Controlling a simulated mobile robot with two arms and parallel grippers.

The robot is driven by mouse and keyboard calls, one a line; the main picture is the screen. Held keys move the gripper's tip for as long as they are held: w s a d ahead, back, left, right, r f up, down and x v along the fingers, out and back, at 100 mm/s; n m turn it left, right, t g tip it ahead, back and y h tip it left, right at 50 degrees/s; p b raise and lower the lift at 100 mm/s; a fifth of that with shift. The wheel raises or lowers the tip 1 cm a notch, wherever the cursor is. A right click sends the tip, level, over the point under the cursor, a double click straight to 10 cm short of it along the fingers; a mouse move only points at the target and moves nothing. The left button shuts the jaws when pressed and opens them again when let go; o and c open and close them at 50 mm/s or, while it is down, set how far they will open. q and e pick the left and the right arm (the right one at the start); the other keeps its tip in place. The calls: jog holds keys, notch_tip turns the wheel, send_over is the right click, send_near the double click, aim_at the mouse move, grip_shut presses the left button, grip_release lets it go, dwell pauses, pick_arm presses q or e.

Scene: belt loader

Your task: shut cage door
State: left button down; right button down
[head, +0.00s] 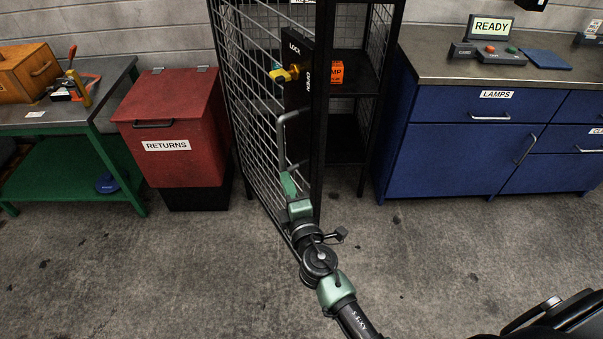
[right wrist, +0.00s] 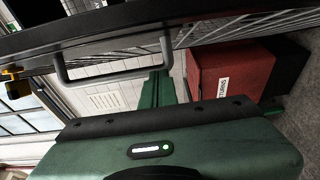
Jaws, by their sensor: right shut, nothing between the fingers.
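The cage door (head: 252,100) is a black-framed mesh panel that stands open, swung out toward me, with the cage interior showing to its right. Its black lock plate (head: 297,95) carries a yellow knob (head: 284,73) and the words LOCK and OPEN. Below the knob is a grey bar handle (head: 281,140); it also crosses the right wrist view (right wrist: 110,74). My right gripper (head: 288,184) is shut and empty, its green fingers (right wrist: 155,92) just by the handle's lower end. I cannot tell if they touch it. My left gripper is out of view.
An orange box (head: 337,72) sits on the cage shelf (head: 352,87). A red RETURNS bin (head: 172,115) stands left of the door. A blue cabinet (head: 450,150) stands to the right. A green bench (head: 70,165) is at far left. The floor in front is clear.

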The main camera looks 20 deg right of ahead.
aim_at(302, 178)
jog(key=shift+w+d, duration=0.15)
jog(key=shift+d, duration=0.85)
jog(key=shift+w+d, duration=0.15)
jog(key=shift+d, duration=0.8)
jog(key=shift+d+f, duration=0.1)
